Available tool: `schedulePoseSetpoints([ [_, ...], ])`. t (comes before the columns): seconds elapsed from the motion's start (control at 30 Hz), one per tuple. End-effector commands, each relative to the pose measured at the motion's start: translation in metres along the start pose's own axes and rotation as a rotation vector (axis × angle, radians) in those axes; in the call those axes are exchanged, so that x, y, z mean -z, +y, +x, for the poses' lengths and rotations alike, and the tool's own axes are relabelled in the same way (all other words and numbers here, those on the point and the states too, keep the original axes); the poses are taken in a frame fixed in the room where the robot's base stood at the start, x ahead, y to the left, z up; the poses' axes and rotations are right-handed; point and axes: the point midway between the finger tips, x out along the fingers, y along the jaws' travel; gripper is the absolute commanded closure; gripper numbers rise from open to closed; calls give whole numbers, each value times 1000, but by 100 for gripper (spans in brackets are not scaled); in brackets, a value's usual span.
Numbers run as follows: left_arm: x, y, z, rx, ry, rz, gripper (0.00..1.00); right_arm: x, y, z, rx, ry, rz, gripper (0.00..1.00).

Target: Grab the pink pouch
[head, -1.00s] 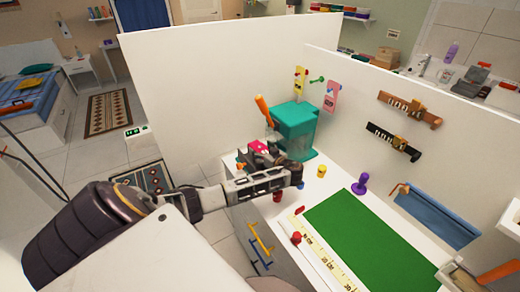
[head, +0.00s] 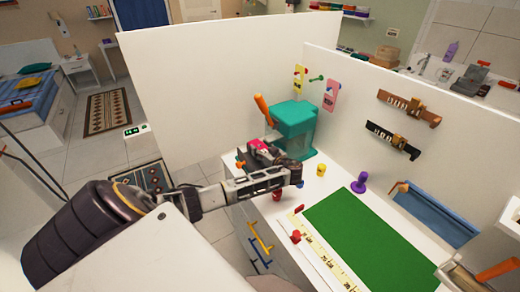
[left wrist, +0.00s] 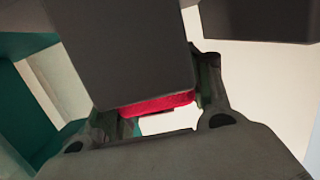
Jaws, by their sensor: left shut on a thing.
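My left gripper (head: 268,153) reaches in from the left in the head view, over the far left end of the white worktop. It is shut on the pink pouch (head: 262,145), which shows as a small pink patch at the fingers. In the left wrist view, a strip of the pouch (left wrist: 158,104) lies between the finger links. A large dark block covers most of the view above it, so the rest of the pouch is hidden.
A teal container (head: 296,115) stands close behind the left gripper, with an orange-handled tool (head: 263,108) beside it. White panels rise behind the worktop. A green mat (head: 364,231), a yellow ruler (head: 324,252) and a purple stamp-like object (head: 359,184) are to the right.

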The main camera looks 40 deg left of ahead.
Motion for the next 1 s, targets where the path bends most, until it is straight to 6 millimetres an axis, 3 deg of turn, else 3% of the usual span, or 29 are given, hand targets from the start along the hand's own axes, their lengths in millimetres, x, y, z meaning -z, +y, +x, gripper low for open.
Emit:
schedulePoseSetpoints([
  [0.43,6,-3,-4,-1,0,-1,73,-1,2,7,-2,0,-1,60],
  [0.9,70,-3,-17,-1,0,-4,73,-3,3,22,-3,-1,-1,60],
  [1.0,64,-11,-25,-1,0,2,73,-3,3,22,-3,0,-1,60],
])
